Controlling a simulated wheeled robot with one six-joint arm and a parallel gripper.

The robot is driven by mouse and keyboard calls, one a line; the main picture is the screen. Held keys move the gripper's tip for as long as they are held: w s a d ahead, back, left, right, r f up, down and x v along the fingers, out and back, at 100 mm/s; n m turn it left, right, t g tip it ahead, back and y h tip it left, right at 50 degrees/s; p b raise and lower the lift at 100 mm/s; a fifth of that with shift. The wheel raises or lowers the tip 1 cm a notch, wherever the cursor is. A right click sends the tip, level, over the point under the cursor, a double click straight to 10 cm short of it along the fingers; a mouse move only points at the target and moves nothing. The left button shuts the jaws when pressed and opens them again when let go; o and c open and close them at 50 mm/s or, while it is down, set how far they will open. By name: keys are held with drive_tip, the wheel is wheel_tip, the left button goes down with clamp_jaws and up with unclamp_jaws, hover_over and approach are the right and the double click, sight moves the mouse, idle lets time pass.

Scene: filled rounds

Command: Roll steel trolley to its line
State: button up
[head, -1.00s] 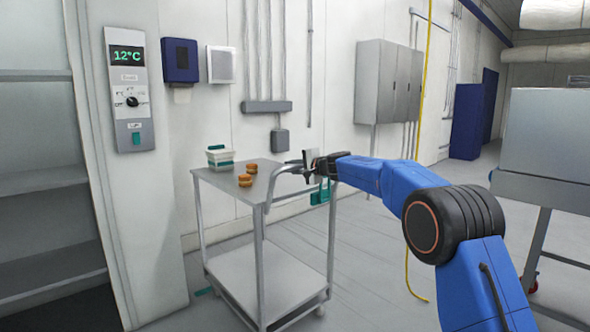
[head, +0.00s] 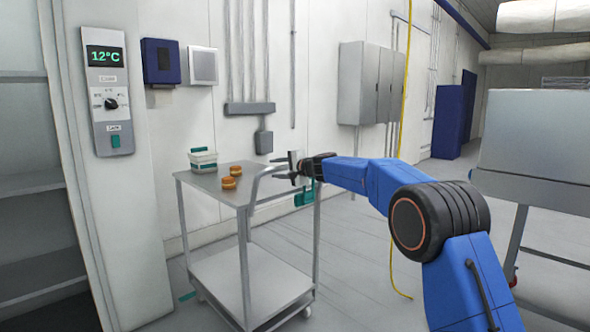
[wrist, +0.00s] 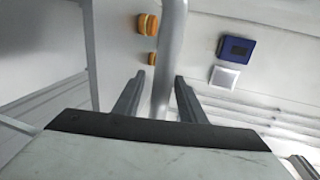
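The steel trolley (head: 210,182) stands on the grey floor in the left middle of the head view, with a flat top, a lower shelf (head: 250,285) and small castors. Its bent tube handle (head: 262,180) is on the side toward my arm. My gripper (head: 291,168) is at this handle. In the wrist view the handle bar (wrist: 170,60) runs between the two fingers of my gripper (wrist: 160,95), with narrow gaps showing on both sides. A short teal mark (head: 187,296) lies on the floor by the trolley's left leg; I cannot tell whether it is the line.
A pale tub (head: 203,160) and orange-brown rounds (head: 230,178) stand on the trolley top. The wall with a control panel (head: 107,90) is close behind and left. A large steel unit (head: 535,135) stands at right. A yellow hose (head: 400,100) hangs down to the floor.

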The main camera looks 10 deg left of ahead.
drive_tip(key=v, duration=1.6)
drive_tip(key=s+d+f+n+g+h, duration=0.1)
drive_tip(key=s+d+f+n+h, duration=0.15)
drive_tip(key=s+d, duration=0.95)
drive_tip(key=s+d+f+n+g+h, duration=0.25)
drive_tip(key=s+d, duration=0.45)
drive_tip(key=s, duration=0.9)
drive_tip(key=s+d+f+h, duration=0.2)
drive_tip(key=s+d+f, duration=0.4)
drive_tip(key=s, duration=0.4)
drive_tip(key=s+d+f+n+h, duration=0.1)
drive_tip(key=s+d+f+h, duration=0.2)
drive_tip(key=s+d+f, duration=0.4)
drive_tip(key=s+d+f+n+h, duration=0.1)
drive_tip(key=s+d+f+h, duration=0.1)
drive_tip(key=s+d+f, duration=0.4)
drive_tip(key=s+d+g, duration=0.1)
drive_tip(key=s+d, duration=0.3)
drive_tip(key=s, duration=0.5)
drive_tip(key=shift+f+h, duration=0.15)
drive_tip(key=shift+h, duration=0.25)
